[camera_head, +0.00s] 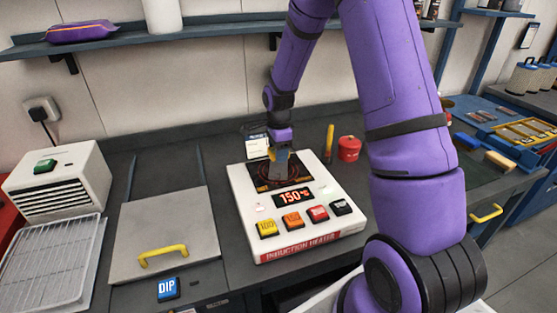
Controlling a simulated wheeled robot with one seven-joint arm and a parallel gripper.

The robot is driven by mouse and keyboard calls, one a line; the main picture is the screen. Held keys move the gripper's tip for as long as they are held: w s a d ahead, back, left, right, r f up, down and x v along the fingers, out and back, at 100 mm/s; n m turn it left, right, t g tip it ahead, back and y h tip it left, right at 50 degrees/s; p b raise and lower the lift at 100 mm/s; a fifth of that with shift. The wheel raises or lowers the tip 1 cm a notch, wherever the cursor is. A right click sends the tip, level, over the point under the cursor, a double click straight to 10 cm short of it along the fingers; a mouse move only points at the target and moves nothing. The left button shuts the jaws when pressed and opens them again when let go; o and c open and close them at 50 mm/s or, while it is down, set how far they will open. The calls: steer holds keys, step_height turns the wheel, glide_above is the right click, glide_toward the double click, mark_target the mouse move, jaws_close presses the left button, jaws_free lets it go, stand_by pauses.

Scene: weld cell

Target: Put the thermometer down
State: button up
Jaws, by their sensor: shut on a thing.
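My gripper (280,172) points down over the dark hob area (262,186) of the white induction heater. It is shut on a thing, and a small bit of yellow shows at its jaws. This is probably the thermometer, but it is too small and hidden to make out its shape. I cannot tell whether it touches the heater. The induction heater (246,216) shows 150 °C on its display and has a row of coloured buttons.
Behind the heater are a white card (257,147), an upright yellow stick-like item (329,142) and a red canister (349,148). A lidded panel with a yellow handle (165,245), a wire rack (48,262) and a white vented box (62,182) are left. Dark bench is bare beside the heater.

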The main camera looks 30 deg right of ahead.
mark_target(279, 166)
steer(key=shift+f, duration=1.65)
steer(key=shift+f, duration=0.15)
steer(key=o, duration=0.9)
steer(key=shift+o, duration=0.2)
